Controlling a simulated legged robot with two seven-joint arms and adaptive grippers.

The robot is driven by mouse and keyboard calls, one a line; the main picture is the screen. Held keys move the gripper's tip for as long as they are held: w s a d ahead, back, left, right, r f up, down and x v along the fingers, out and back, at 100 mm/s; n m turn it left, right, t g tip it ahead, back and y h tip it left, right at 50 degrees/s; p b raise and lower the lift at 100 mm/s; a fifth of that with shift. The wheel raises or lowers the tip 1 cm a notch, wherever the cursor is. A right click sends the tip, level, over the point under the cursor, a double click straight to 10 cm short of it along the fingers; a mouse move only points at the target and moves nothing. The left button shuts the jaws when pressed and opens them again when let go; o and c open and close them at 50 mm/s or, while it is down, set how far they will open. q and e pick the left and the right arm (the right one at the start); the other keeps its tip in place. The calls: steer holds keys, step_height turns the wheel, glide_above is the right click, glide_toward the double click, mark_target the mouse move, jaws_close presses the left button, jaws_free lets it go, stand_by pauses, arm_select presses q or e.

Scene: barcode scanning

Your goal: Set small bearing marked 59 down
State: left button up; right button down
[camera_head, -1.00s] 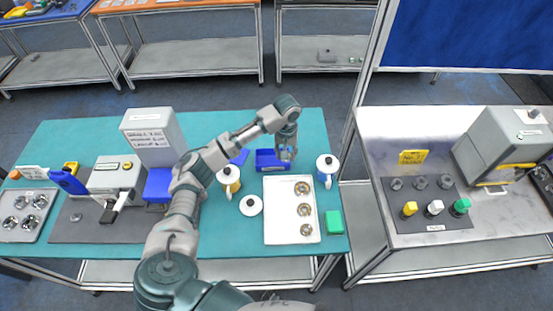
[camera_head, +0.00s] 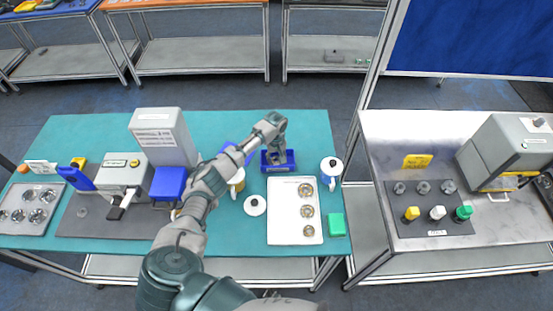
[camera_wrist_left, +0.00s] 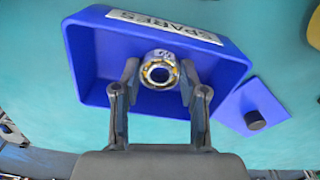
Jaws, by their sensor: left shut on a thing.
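A small metal bearing (camera_wrist_left: 158,70) is between the two fingers of my left gripper (camera_wrist_left: 158,77) in the left wrist view. The gripper is shut on it, and the number on its ring is too small to read. Behind the bearing is a blue bin (camera_wrist_left: 88,62) with a white label reading SPARES. In the head view my left gripper (camera_head: 275,157) is over this blue bin (camera_head: 291,160) and hides part of it. I cannot tell whether the bearing touches the bin floor. My right gripper is not in view.
A white tray (camera_head: 283,230) with several bearings lies in front of the bin. Close by are a white-and-yellow mug (camera_head: 237,184), a white-and-blue mug (camera_head: 331,168), a white round lid (camera_head: 255,205) and a green block (camera_head: 336,224). A blue lidlike piece (camera_wrist_left: 240,106) lies beside the bin.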

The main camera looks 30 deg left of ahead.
arm_select(q)
steer(key=shift+f, duration=0.35)
steer(key=o, duration=0.8)
steer(key=shift+d, duration=0.1)
steer(key=o, duration=0.4)
steer(key=shift+d, duration=0.15)
steer(key=shift+c, duration=0.2)
steer(key=shift+d+r, duration=0.15)
steer(key=shift+d, duration=0.1)
steer(key=shift+r, duration=0.15)
step_height(320, 180, up, 12)
steer(key=shift+a+b, duration=0.2)
steer(key=shift+b, duration=0.15)
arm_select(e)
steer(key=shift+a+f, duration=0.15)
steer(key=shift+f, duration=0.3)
